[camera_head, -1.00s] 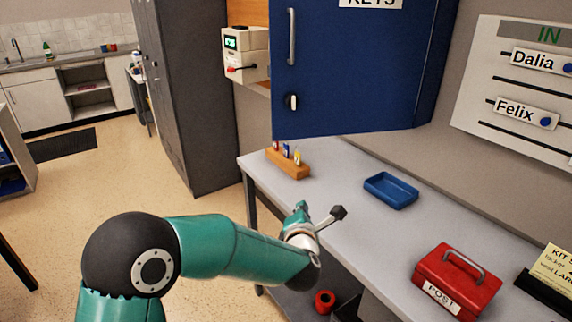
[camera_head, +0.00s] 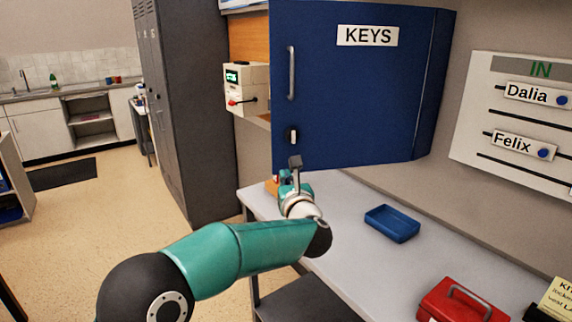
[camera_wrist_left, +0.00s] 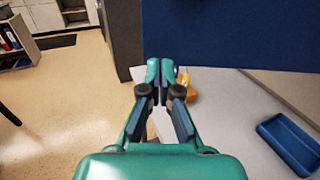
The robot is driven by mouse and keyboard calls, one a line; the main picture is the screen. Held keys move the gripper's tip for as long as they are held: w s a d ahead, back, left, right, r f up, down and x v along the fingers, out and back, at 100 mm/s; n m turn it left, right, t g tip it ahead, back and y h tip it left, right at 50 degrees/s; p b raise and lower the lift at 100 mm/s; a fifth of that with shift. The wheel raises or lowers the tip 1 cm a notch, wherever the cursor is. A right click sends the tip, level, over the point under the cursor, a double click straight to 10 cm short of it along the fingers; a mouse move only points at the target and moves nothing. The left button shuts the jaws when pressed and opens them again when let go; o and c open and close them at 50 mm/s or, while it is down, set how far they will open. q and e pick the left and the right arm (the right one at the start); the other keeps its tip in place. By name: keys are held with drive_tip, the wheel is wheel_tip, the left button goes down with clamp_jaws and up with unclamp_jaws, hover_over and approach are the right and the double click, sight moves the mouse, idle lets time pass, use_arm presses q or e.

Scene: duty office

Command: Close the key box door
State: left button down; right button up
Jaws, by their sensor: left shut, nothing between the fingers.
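The blue key box door (camera_head: 350,100) fills the upper middle of the head view, with a KEYS label, an upright grey handle (camera_head: 291,73) near its left edge and a small lock (camera_head: 292,136) below that. In the left wrist view the blue panel (camera_wrist_left: 230,35) shows ahead, at upper right. My left gripper (camera_head: 291,172) is shut and empty, just below the lock at the door's lower left corner in the head view. It also shows in the wrist view (camera_wrist_left: 160,72). Contact cannot be told. My right gripper is out of view.
The grey desk (camera_head: 345,215) below holds a blue tray (camera_head: 392,223) and a red box (camera_head: 462,302). An orange block (camera_wrist_left: 193,93) is partly hidden behind my gripper. A pale device (camera_head: 246,88) is left of the door; a dark locker (camera_head: 190,110) stands further left.

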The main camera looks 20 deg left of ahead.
sight(281, 166)
use_arm(q)
drive_tip(key=p+x, duration=0.1)
drive_tip(key=x, duration=0.1)
drive_tip(key=shift+w+a+r, duration=0.1)
drive_tip(key=shift+w+a, duration=0.1)
drive_tip(key=shift+w, duration=0.15)
drive_tip(key=shift+w+a+p, duration=0.3)
drive_tip(key=shift+w+p, duration=0.05)
drive_tip(key=shift+w, duration=0.25)
